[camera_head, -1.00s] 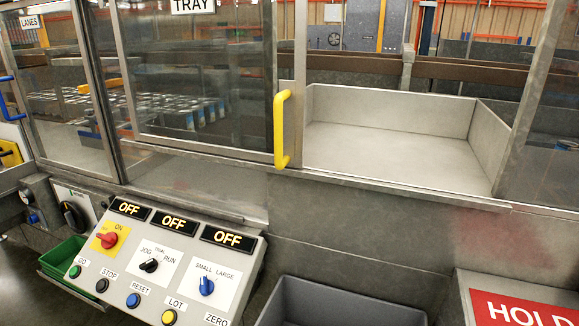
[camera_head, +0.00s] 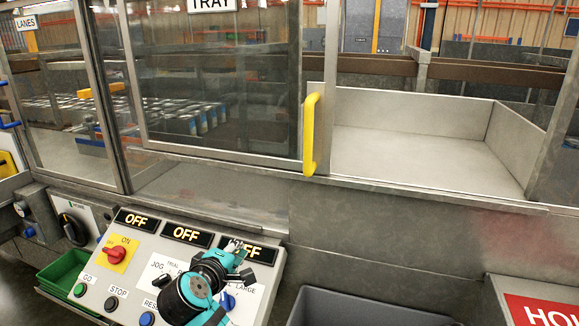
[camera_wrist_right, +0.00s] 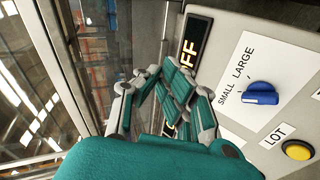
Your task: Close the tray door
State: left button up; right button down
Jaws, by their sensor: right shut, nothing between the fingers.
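The tray door (camera_head: 215,80) is a framed glass sliding panel under the TRAY sign (camera_head: 212,4) in the head view. A yellow vertical handle (camera_head: 310,134) is on its right edge. The door stands at the left of its opening, and the grey tray (camera_head: 420,160) to its right is uncovered. My right gripper (camera_head: 240,250) is over the control panel, below and left of the handle and apart from it. In the right wrist view the right gripper (camera_wrist_right: 168,85) is shut and empty beside the panel. My left gripper is not in view.
The sloped control panel (camera_head: 110,268) has OFF displays, a red switch (camera_head: 115,254) and several buttons. A blue knob (camera_wrist_right: 262,94) is close to my right gripper. A grey bin (camera_head: 350,308) and a red HOLD sign (camera_head: 540,312) are at lower right. A green bin (camera_head: 66,270) is at left.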

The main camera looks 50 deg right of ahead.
aim_at(302, 158)
notch_tip(302, 158, up, 19)
jog(key=s+d+m+g+h, duration=0.2)
jog(key=d+m+g+h, duration=0.1)
jog(key=m+g+h, duration=0.15)
jog(key=shift+n, duration=0.35)
jog(key=d+p, duration=0.1)
jog(key=d, duration=0.2)
jog(key=w+d+p, duration=0.1)
jog(key=d, duration=0.2)
jog(key=d+p, duration=0.1)
jog(key=d, duration=0.2)
jog(key=shift+w+f, duration=0.1)
jog(key=shift+w, duration=0.05)
jog(key=s, duration=0.1)
jog(key=d+p, duration=0.1)
jog(key=s, duration=0.1)
jog(key=shift+s+d+f+p, duration=0.25)
jog(key=shift+s+f+p, duration=0.05)
jog(key=shift+s+f, duration=0.1)
jog(key=shift+s+d+f, duration=0.1)
jog(key=shift+s, duration=0.3)
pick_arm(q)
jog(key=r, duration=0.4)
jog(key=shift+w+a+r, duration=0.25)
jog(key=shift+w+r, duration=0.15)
pick_arm(e)
jog(key=shift+f, duration=0.1)
jog(key=shift+w, duration=0.1)
jog(key=shift+d, duration=0.1)
